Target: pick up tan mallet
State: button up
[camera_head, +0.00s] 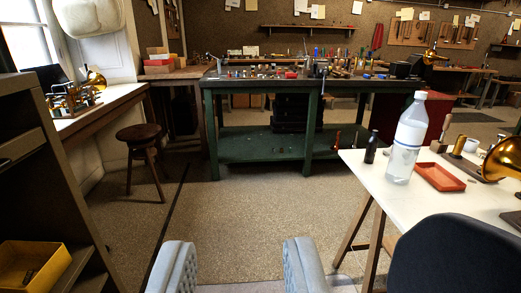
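My gripper (240,268) shows at the bottom of the view, its two pale grey-blue fingers wide apart with only floor visible between them. It is open and empty. I cannot make out a tan mallet for certain. Many small tools lie on the green workbench (260,147) across the room, too small to tell apart. A small upright thing with a wooden handle (444,129) stands on the white table at the right; I cannot tell what it is.
The white table (372,183) holds a clear bottle (407,139), a dark bottle (371,147), a red tray (438,177) and a brass horn (503,158). A dark chair back (455,258) is before it. A stool (142,146) and shelf (48,170) stand left. The middle floor is clear.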

aim_at(338, 69)
jog(key=i+j, duration=0.1)
jog(key=i, duration=1.55)
jog(key=i+j, duration=0.1)
jog(key=i, duration=1.5)
jog(key=i+l+z, duration=0.15)
jog(key=i+z, duration=0.6)
jog(key=i, duration=0.2)
jog(key=i+j+z, duration=0.2)
jog(key=i+z, duration=0.2)
jog(key=i+l+u, duration=0.15)
jog(key=i+l, duration=0.3)
jog(key=i, duration=0.2)
jog(key=i+l+u, duration=0.15)
jog(key=i+l, duration=0.4)
jog(key=i+l+u, duration=0.15)
jog(key=l, duration=0.25)
jog(key=i+l+u, duration=0.15)
jog(key=i+l, duration=0.15)
jog(key=l, duration=0.1)
